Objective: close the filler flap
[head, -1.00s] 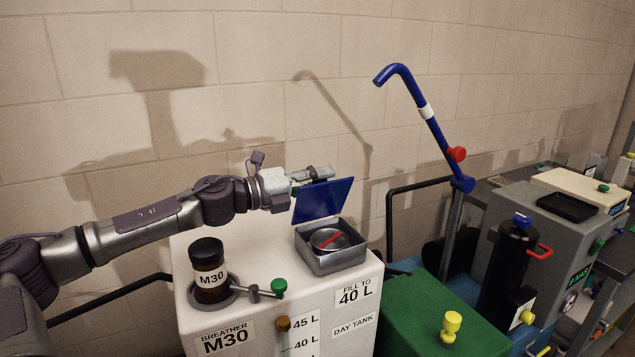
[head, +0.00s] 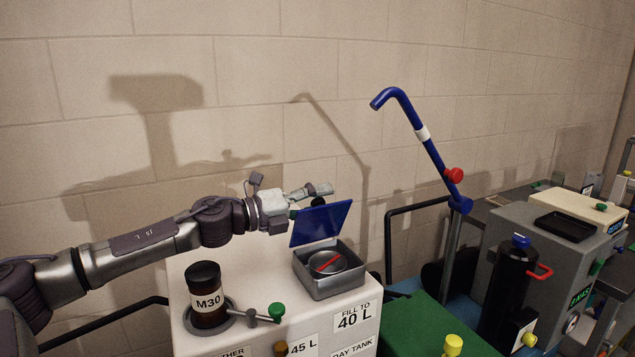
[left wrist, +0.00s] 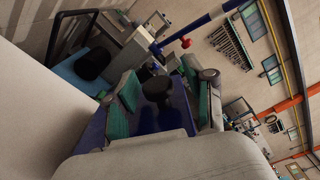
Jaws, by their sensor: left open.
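The filler flap (head: 322,223) is a blue plate, standing open and tilted up at the back of a grey metal filler box (head: 330,287). A round cap with a red bar (head: 327,264) shows inside the box. My left gripper (head: 318,192) is open, just above and behind the flap's top edge. The flap's edge hides part of it, and I cannot tell whether they touch. In the left wrist view, two green-padded fingers (left wrist: 160,92) are spread, with a blue surface, apparently the flap (left wrist: 150,118), between and below them. My right gripper is not in view.
The box sits on a white day tank (head: 240,335). A brown M30 breather (head: 207,297) and a green-knobbed valve (head: 276,311) stand in front left of it. A blue bent pipe (head: 425,135) rises to the right. The block wall is close behind.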

